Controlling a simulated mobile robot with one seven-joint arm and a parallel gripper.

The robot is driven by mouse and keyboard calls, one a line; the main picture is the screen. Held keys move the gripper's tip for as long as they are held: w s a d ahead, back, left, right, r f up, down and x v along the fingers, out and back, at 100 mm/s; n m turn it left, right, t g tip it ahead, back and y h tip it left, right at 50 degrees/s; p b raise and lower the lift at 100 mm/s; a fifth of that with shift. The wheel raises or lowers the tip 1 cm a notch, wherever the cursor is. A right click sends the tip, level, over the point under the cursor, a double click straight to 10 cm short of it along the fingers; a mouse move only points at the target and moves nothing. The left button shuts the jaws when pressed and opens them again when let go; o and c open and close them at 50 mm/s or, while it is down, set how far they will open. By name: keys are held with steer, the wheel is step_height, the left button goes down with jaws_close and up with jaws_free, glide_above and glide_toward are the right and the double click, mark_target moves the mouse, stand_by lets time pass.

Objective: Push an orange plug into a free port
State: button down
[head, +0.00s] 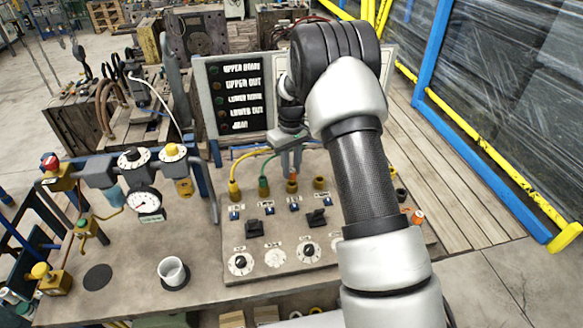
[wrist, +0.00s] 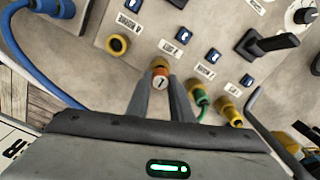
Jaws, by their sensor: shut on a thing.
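My gripper (head: 292,165) is shut on an orange plug (head: 293,174), upright between its fingertips. The wrist view shows the plug's round pale end (wrist: 160,79) between my fingers (wrist: 160,92). In the head view the plug is at a brass port in the row, right of the green plug. Its lower end is partly hidden, so I cannot tell how deep it sits. A free brass port (head: 320,183) is just right of it; it also shows in the wrist view (wrist: 117,45), with an open dark centre.
A green plug (head: 263,186) and a yellow plug (head: 234,190) with cables fill neighbouring ports. A blue cable (wrist: 30,60) enters another connector. Black levers (head: 316,218) and dials (head: 240,262) stand on the panel. A white cup (head: 173,271) and a gauge stand (head: 110,170) are left.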

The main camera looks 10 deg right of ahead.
steer(key=shift+f+b, duration=0.95)
steer(key=shift+f, duration=0.15)
stand_by(1.4)
steer(key=c, duration=1.1)
jaws_free()
steer(key=shift+r, duration=0.15)
steer(key=shift+r+p, duration=2.05)
steer(key=shift+r, duration=1.55)
